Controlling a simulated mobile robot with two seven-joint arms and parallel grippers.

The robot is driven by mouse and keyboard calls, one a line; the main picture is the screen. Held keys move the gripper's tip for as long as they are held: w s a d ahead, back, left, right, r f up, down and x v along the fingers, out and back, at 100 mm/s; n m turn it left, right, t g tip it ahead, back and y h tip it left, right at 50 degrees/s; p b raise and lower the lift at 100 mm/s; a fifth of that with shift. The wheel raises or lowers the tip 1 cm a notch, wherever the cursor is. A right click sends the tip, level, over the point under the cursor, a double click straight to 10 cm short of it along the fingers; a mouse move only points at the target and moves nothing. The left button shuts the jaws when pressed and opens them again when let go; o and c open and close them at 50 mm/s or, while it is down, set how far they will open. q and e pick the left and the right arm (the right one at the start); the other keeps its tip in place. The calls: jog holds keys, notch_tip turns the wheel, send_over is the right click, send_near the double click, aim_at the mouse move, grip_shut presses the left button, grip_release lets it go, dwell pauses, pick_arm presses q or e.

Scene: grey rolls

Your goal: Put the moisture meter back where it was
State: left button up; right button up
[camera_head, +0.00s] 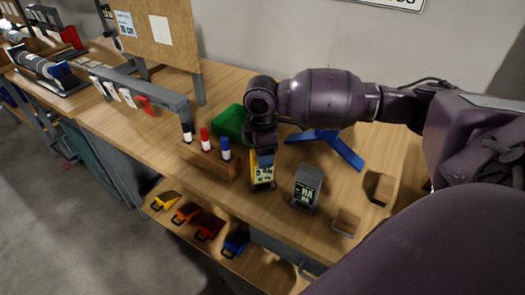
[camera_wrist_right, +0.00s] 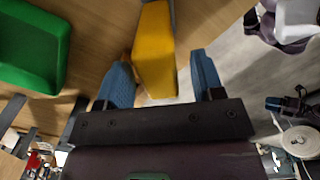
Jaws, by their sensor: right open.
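The moisture meter (camera_head: 262,181), yellow with a dark-on-light readout, stands near the front edge of the wooden bench, just right of the marker block. My right gripper (camera_head: 263,155) is directly above its top end. In the right wrist view the yellow body (camera_wrist_right: 155,50) lies between the two blue fingers of the open gripper (camera_wrist_right: 160,60), with a visible gap on the right side. Contact on the left side is hard to tell. My left gripper is not in view.
A wooden block (camera_head: 208,161) with black, red and blue markers stands close left. A green tray (camera_head: 231,122) is behind. A grey display unit (camera_head: 306,189), blue stand (camera_head: 340,150) and wooden blocks (camera_head: 381,187) are to the right. Coloured bins (camera_head: 208,229) sit on the shelf below.

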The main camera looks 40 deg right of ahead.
pick_arm(q)
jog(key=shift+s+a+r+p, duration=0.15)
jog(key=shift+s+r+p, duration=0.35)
jog(key=shift+p, duration=0.6)
pick_arm(e)
notch_tip(320, 180, up, 12)
jog(key=shift+a+r, duration=0.15)
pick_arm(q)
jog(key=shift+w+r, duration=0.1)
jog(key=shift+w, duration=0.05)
